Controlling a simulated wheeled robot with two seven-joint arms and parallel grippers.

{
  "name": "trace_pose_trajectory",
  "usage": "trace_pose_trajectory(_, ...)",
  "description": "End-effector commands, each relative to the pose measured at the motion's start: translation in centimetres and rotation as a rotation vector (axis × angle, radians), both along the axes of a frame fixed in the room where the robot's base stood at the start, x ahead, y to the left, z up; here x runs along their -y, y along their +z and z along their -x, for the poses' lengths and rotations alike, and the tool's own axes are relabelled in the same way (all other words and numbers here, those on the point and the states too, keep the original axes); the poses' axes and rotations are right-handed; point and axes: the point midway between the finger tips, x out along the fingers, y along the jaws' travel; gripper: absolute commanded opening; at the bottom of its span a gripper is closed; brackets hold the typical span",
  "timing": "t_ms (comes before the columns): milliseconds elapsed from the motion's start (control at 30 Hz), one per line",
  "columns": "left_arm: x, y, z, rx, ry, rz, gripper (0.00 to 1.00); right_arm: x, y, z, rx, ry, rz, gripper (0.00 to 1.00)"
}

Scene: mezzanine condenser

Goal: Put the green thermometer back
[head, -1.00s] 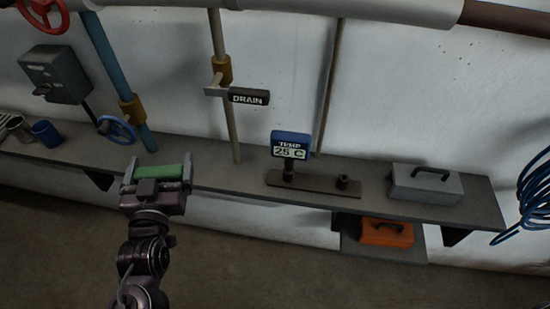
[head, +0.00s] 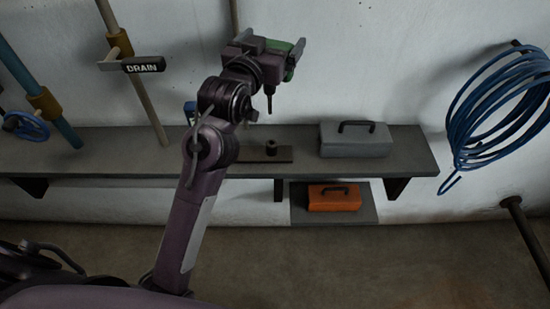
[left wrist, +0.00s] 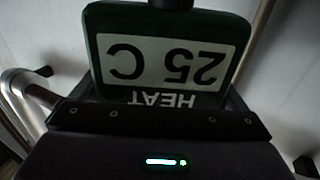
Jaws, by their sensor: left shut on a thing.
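The green thermometer (head: 290,68) is in my left gripper (head: 287,50), mostly hidden behind it in the head view. In the left wrist view, the green thermometer (left wrist: 242,45) shows its face upside down, reading HEAT and 25 C. A thin dark stem hangs below the gripper in the head view, pointing down. The brown rack (head: 283,158) lies on the shelf below, with an empty dark socket (head: 271,147) on its right part. The stem is above this socket, clearly apart from it. My right gripper is not in view.
A blue thermometer (head: 190,108) stands mostly hidden behind my left arm. A grey toolbox (head: 355,145) sits on the shelf (head: 410,160) right of the rack. An orange toolbox (head: 334,201) is lower down. A blue hose coil (head: 470,120) hangs at right, and the DRAIN lever (head: 143,65) at left.

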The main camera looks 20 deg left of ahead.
Motion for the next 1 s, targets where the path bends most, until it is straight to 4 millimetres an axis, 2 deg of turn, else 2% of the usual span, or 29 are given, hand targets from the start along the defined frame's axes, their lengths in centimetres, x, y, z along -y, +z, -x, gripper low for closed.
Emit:
trace_pose_trajectory(100, 0.2, 2.2, -1.0, 0.006, -0.005, -0.006, 0.68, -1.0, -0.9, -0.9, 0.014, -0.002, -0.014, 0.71)
trace_pose_trajectory(200, 0.2, 3.2, -1.4, 0.002, -0.007, -0.009, 0.68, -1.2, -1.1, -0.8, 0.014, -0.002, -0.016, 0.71)
trace_pose_trajectory(267, 0.3, 3.1, -1.5, -0.002, -0.007, -0.009, 0.68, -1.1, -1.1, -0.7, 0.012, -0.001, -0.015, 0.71)
trace_pose_trajectory(367, 0.3, 1.6, -1.5, -0.009, -0.007, -0.010, 0.68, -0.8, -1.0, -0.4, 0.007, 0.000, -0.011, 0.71)
trace_pose_trajectory(800, 0.2, -9.6, -1.4, -0.006, -0.007, -0.009, 0.68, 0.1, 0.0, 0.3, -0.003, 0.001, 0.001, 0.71)
trace_pose_trajectory(1000, 0.3, -11.9, -1.4, -0.002, -0.007, -0.009, 0.68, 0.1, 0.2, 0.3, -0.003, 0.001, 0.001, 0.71)
